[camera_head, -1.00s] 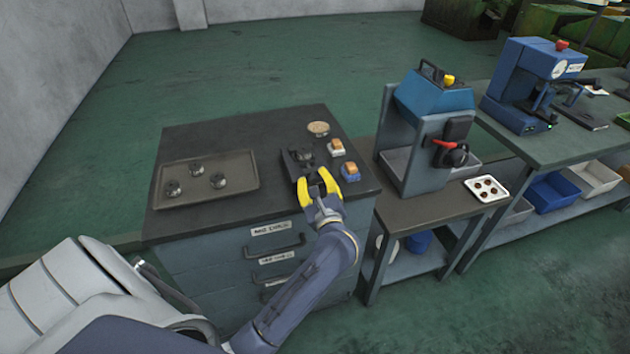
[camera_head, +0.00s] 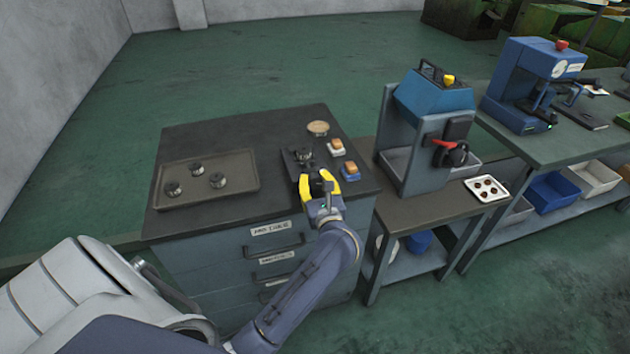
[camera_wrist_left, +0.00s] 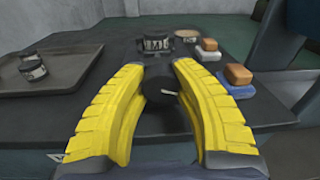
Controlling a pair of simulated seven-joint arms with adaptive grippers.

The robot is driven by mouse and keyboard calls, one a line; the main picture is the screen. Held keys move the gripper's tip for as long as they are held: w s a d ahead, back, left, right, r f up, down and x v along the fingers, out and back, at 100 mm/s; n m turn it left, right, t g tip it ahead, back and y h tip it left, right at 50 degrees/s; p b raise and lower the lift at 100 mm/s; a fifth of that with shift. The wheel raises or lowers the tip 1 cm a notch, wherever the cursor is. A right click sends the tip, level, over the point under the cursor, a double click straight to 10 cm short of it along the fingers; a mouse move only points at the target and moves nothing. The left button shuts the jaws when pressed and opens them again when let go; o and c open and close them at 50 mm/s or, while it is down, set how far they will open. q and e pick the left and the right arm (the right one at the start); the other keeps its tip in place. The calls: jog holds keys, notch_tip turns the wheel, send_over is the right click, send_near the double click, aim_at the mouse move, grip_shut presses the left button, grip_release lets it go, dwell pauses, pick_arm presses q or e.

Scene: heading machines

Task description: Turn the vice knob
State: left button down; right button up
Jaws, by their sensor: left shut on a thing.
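The vice (camera_head: 300,156) is a dark block near the right part of the cabinet top, with a small round metal part (camera_head: 304,155) on it. That part, with markings, also shows in the left wrist view (camera_wrist_left: 157,44). My left gripper (camera_head: 318,183), with yellow fingers, is at the near end of the vice. It is shut on the dark round vice knob (camera_wrist_left: 160,83), which sits between the fingertips in the left wrist view. The fingers hide much of the knob in the head view. My right gripper is not in view.
A tray (camera_head: 240,183) with several round metal parts lies left of the vice. Two brushes or blocks, one on white (camera_head: 336,147) and one on blue (camera_head: 350,171), and a round dish (camera_head: 318,128) sit close by. A blue press (camera_head: 437,92) stands right.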

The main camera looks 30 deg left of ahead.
pick_arm(q)
jog(key=m, duration=0.7)
jog(key=shift+w+r+g, duration=0.1)
jog(key=shift+r+g, duration=0.1)
jog(key=shift+g, duration=0.1)
jog(key=m, duration=0.5)
jog(key=shift+m+g, duration=0.3)
jog(key=shift+m, duration=0.1)
jog(key=c, duration=0.9)
grip_release()
jog(key=shift+f, duration=0.15)
jog(key=shift+d, duration=0.1)
jog(key=f+v, duration=0.1)
jog(key=v, duration=1.1)
jog(key=shift+r, duration=0.45)
